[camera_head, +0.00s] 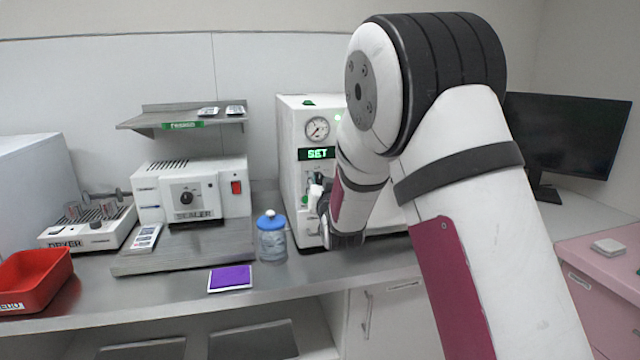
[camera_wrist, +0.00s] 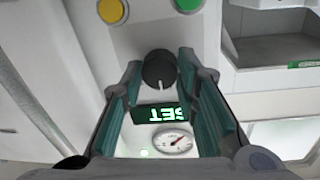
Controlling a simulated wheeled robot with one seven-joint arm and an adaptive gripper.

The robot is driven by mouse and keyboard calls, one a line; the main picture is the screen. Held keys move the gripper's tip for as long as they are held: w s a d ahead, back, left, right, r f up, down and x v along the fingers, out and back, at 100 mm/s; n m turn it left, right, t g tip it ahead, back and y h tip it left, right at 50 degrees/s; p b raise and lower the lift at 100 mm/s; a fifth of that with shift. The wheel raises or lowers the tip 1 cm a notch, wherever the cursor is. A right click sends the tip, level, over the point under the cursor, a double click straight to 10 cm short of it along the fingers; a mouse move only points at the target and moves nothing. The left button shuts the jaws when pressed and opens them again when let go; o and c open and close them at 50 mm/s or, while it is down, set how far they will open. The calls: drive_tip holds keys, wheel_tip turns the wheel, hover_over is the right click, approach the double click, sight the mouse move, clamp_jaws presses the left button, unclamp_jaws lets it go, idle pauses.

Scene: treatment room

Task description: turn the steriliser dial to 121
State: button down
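The steriliser (camera_head: 291,140) is a white box at the back centre, largely covered by my arm in the head view. Its lit display (camera_head: 317,153) reads SET; it shows upside down in the wrist view (camera_wrist: 159,113). The black steriliser dial (camera_wrist: 158,68) has a pale pointer line, which points toward the display. I cannot make out scale numbers around it. My gripper (camera_wrist: 158,70) is open, with one finger to each side of the dial in the wrist view. I see no clear contact; the remaining depth is hard to judge. The dial is hidden in the head view.
A pressure gauge (camera_head: 317,127) sits above the display. Yellow (camera_wrist: 112,11) and green (camera_wrist: 188,3) buttons are near the dial. A blue-lidded jar (camera_head: 271,240) stands beside the steriliser. A sealer (camera_head: 205,190), red bin (camera_head: 35,278) and purple pad (camera_head: 231,278) are further left.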

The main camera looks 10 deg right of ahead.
drive_tip(key=shift+n+b, duration=0.35)
drive_tip(key=shift+n, duration=0.05)
drive_tip(key=n+b, duration=0.2)
drive_tip(key=n, duration=0.1)
drive_tip(key=shift+f+n, duration=0.15)
drive_tip(key=shift+n, duration=0.25)
drive_tip(key=n+b, duration=0.3)
drive_tip(key=n, duration=0.2)
drive_tip(key=shift+n+t, duration=0.3)
drive_tip(key=shift+y, duration=0.3)
drive_tip(key=c, duration=1.2)
unclamp_jaws()
drive_tip(key=shift+s, duration=0.15)
